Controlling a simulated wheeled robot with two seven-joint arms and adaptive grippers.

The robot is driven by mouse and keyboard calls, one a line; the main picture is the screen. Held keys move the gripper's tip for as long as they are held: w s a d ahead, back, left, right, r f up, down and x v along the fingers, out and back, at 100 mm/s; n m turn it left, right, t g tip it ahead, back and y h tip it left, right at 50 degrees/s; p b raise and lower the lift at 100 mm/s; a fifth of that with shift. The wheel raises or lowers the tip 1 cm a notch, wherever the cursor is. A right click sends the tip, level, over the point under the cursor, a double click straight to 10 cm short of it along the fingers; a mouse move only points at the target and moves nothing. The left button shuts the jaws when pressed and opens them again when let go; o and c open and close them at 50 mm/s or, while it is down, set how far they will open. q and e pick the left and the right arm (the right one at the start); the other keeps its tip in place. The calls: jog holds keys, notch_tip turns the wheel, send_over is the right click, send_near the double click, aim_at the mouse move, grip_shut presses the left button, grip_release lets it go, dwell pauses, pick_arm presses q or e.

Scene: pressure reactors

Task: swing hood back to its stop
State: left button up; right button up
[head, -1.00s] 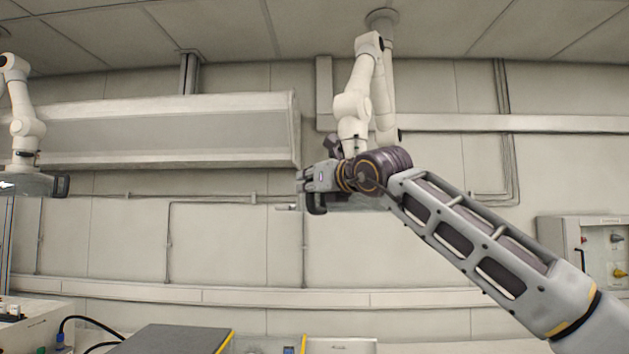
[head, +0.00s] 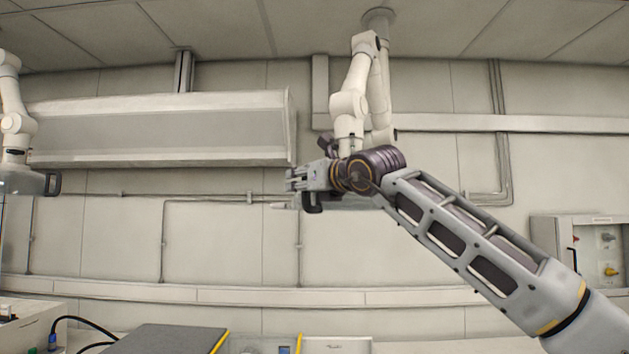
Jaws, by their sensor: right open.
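A white jointed extraction arm (head: 350,105) hangs from the ceiling at the centre. Its pale, flat hood (head: 350,203) sits at its lower end, mostly hidden behind my right wrist. My right gripper (head: 288,181) reaches in from the right at the hood's height, points left and is open, with nothing seen between its fingers. A dark curved piece (head: 313,204) shows just below it; I cannot tell whether it is a hood handle or part of the gripper. I cannot tell whether the gripper touches the hood. My left gripper is not in view.
A second white ceiling arm (head: 14,120) with a clear hood (head: 20,183) and dark handle (head: 53,184) is at the left edge. A long grey canopy (head: 165,130) is on the back wall. A grey box (head: 165,340) stands below; a valve cabinet (head: 590,255) is at right.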

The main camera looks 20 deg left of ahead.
jog(key=shift+s+d, duration=0.1)
jog(key=shift+s, duration=0.05)
jog(key=v, duration=1.1)
jog(key=shift+s, duration=0.2)
dwell(0.3)
dwell(0.7)
